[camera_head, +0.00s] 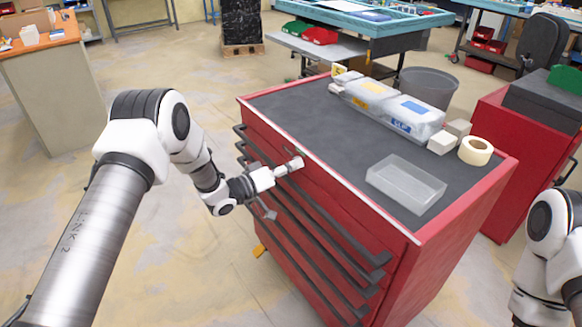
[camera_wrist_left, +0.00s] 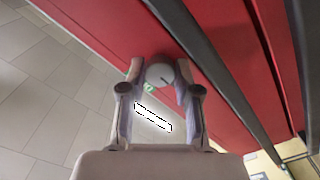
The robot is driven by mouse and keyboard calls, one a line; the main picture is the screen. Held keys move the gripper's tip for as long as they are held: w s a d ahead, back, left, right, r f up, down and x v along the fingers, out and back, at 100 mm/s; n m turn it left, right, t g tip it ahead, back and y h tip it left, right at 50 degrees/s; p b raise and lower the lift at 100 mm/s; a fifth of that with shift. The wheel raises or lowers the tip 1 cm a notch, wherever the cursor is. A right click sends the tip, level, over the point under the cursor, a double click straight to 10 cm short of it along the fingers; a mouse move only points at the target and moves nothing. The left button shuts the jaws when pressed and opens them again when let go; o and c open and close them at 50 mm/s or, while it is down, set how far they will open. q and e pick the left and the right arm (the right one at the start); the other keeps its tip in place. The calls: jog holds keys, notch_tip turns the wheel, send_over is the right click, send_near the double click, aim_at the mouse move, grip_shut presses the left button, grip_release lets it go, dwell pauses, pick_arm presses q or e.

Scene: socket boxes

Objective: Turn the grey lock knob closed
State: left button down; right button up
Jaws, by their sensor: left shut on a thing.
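The grey lock knob (camera_wrist_left: 160,75) is a round cap with a short dark line on its face, on the red cabinet front in the left wrist view. My left gripper (camera_wrist_left: 158,72) has a finger on each side of the knob and is shut on it. A small green patch (camera_wrist_left: 149,88) shows just beside the knob. In the head view my left gripper (camera_head: 289,166) is at the upper part of the cabinet's drawer front, just under the top edge, and I cannot make out the knob there. My right arm shows at the right edge, but its gripper is out of view.
The red cabinet (camera_head: 408,262) has several drawers with long dark handles (camera_head: 335,240) beside and below the gripper. On its dark top stand a clear empty box (camera_head: 405,184), lidded clear boxes (camera_head: 413,118) and a tape roll (camera_head: 476,151). Open floor lies to the left.

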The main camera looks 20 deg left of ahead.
dwell(0.3)
pick_arm(q)
jog(key=c, duration=1.1)
grip_release()
jog(key=v, duration=1.2)
jog(key=shift+f, duration=0.1)
